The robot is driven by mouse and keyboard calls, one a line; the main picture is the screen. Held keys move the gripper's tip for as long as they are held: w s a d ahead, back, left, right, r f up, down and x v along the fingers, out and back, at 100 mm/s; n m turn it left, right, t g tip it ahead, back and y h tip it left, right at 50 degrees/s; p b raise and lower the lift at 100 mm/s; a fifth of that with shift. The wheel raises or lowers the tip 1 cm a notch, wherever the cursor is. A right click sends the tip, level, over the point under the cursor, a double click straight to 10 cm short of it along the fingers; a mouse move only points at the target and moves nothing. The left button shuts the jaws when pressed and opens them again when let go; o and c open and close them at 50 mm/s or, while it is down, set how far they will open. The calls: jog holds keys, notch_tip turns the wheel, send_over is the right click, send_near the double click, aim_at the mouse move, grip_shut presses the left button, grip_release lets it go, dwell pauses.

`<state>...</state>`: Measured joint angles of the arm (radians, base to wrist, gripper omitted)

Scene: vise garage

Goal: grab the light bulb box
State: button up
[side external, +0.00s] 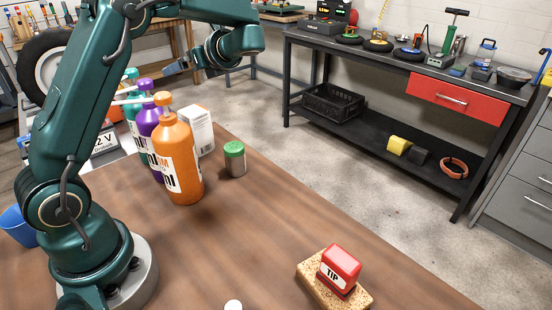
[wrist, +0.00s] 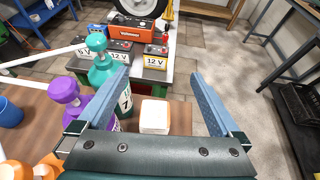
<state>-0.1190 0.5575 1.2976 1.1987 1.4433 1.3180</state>
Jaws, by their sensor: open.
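A white box with printing on its side (side external: 199,132), which appears to be the light bulb box, stands on the brown table behind the orange bottle. My gripper (side external: 178,69) is up in the air, above and a little left of the box in the side view. In the wrist view the fingers of my gripper (wrist: 160,80) are wide apart with nothing held. The box's lower left is hidden by the orange bottle in the side view.
Orange (side external: 179,160), purple (side external: 150,120) and teal (side external: 131,105) pump bottles stand close left of the box. A green-lidded jar (side external: 235,160) stands at its right. A red stamp (side external: 340,268) sits on a cork-like block (side external: 312,275) at the front. The middle tabletop is clear.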

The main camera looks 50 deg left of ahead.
aim_at(202, 122)
notch_tip(202, 122, down, 14)
jog(key=shift+f, duration=0.2)
jog(key=shift+x, duration=2.55)
jog(key=c, duration=1.2)
